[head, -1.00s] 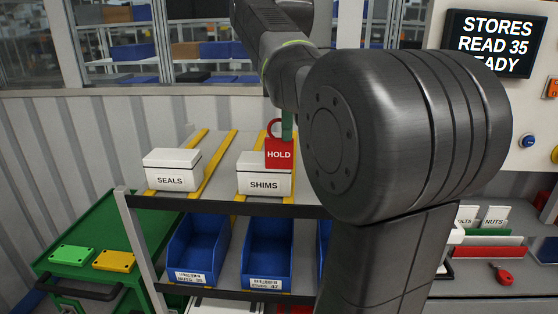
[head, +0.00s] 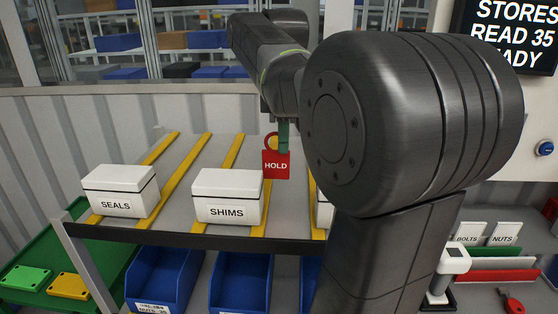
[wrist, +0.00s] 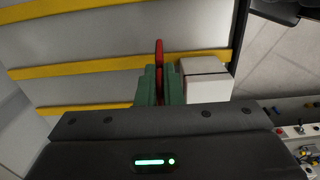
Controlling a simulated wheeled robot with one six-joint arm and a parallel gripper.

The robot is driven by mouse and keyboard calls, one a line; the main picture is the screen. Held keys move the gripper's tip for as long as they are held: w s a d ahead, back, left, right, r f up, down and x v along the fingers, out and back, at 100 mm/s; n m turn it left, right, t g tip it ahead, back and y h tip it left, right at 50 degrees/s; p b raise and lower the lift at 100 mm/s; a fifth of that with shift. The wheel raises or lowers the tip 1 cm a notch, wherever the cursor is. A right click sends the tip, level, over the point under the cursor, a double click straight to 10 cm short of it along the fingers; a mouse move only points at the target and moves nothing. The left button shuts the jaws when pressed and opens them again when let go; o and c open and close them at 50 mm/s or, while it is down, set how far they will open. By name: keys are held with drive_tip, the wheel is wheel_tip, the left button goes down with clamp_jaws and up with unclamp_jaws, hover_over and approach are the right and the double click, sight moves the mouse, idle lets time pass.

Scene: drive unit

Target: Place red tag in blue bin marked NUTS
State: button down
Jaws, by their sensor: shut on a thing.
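The red tag (head: 276,166), marked HOLD, hangs from my gripper (head: 284,125) in the head view, in front of the upper shelf and right of the SHIMS box. In the wrist view the tag (wrist: 159,55) is a thin red edge between the green fingers of my gripper (wrist: 158,85), which are shut on it. A blue bin (head: 160,275) stands at the left of the lower shelf; its label, cut by the picture's bottom edge, seems to read NUTS. A second blue bin (head: 240,285) stands right of it. A third (head: 310,280) is mostly hidden by my arm.
White boxes marked SEALS (head: 120,192) and SHIMS (head: 228,198) sit on the upper shelf with yellow strips. The dark shelf edge (head: 180,238) runs above the bins. A green cart (head: 100,262) stands at left. Small BOLTS and NUTS cards (head: 505,234) stand at right.

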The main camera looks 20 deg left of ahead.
sight(284, 158)
drive_tip(key=shift+f, duration=2.25)
drive_tip(key=c, duration=1.6)
unclamp_jaws()
drive_tip(key=shift+f, duration=0.1)
